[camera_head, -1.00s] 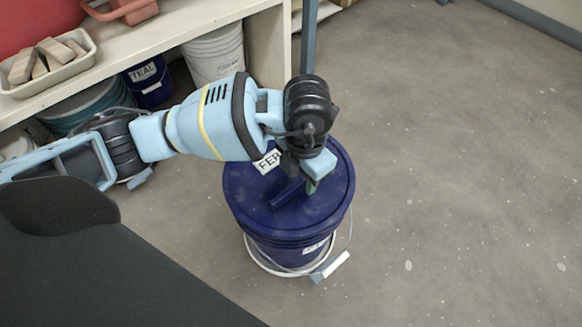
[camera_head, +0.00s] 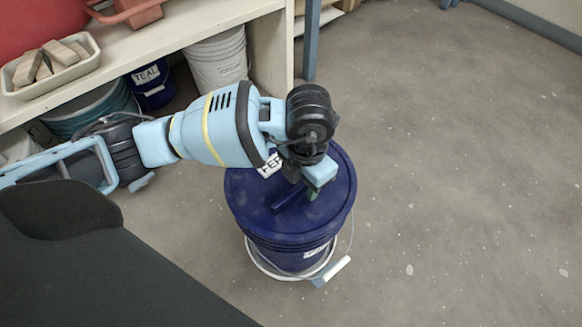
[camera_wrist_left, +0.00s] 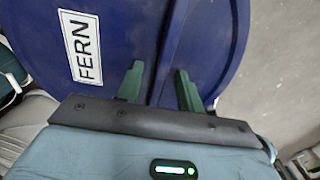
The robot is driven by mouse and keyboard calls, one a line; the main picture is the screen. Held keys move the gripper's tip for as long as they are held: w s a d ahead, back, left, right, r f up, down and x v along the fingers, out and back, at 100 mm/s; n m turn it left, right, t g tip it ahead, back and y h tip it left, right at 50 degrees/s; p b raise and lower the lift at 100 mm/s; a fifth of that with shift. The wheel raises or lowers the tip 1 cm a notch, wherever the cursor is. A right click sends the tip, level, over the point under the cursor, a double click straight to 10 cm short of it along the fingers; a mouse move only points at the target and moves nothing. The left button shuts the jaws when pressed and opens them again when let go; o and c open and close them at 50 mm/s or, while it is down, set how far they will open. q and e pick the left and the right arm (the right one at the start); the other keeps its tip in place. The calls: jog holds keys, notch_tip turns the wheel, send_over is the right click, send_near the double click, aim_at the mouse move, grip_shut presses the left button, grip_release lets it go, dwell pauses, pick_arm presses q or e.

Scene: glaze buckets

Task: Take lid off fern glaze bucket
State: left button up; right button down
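The fern glaze bucket (camera_head: 285,252) stands upright on the floor, dark blue, its lid (camera_head: 250,205) on top. A raised bar handle (camera_head: 291,194) crosses the lid. A white FERN label (camera_wrist_left: 82,47) lies on the lid in the left wrist view; in the head view my arm partly covers it. My left gripper (camera_head: 312,190) is low over the lid at the handle. In the left wrist view its two green fingers (camera_wrist_left: 160,88) are apart, one on each side of the handle; I cannot tell whether they touch it. My right gripper is not in view.
The bucket's wire bail with a white grip (camera_head: 337,268) hangs at its front. A shelf (camera_head: 190,35) at the upper left holds a tray of blocks (camera_head: 15,78), with a TEAL bucket (camera_head: 152,88) and a white bucket (camera_head: 218,62) below. Floor to the right is clear.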

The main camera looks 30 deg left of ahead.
pick_arm(q)
grip_shut()
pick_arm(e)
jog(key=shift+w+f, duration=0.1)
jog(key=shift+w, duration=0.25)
pick_arm(q)
jog(key=shift+r, duration=0.1)
